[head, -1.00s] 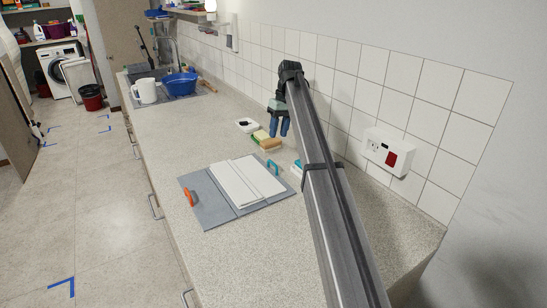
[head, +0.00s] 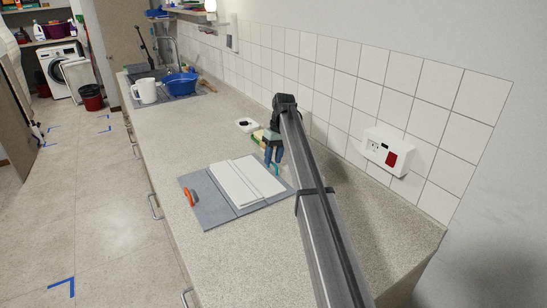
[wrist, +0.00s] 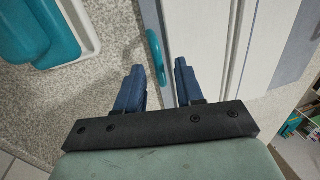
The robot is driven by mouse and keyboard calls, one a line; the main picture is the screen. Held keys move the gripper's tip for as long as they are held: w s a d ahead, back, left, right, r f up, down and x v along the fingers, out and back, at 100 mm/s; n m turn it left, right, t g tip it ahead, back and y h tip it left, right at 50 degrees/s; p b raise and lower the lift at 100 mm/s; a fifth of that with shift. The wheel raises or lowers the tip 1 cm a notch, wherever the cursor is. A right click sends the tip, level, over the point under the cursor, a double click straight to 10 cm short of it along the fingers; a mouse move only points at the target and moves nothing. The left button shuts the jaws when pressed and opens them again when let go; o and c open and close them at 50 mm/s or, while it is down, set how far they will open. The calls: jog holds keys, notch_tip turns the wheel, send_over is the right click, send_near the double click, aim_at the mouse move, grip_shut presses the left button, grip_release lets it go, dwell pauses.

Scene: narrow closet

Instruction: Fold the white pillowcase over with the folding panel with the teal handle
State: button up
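The grey folding board (head: 214,206) lies open and flat on the counter, with an orange handle (head: 190,198) on its left panel. The white pillowcase (head: 240,183) lies flat on it and also shows in the wrist view (wrist: 204,40). The teal handle (head: 276,169) is at the board's right edge, partly behind my gripper (head: 271,156). In the wrist view, my gripper (wrist: 159,72) is open and empty. The teal handle (wrist: 155,56) stands just beyond the fingertips, in line with the gap between them. I see no clear contact.
A teal object in a white tray (wrist: 92,20) sits beside the board in the wrist view. A small white dish (head: 246,124) lies behind my gripper. A white socket box (head: 387,151) is on the tiled wall. The counter left of the dish is clear.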

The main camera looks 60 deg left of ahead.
grip_shut()
dwell(1.4)
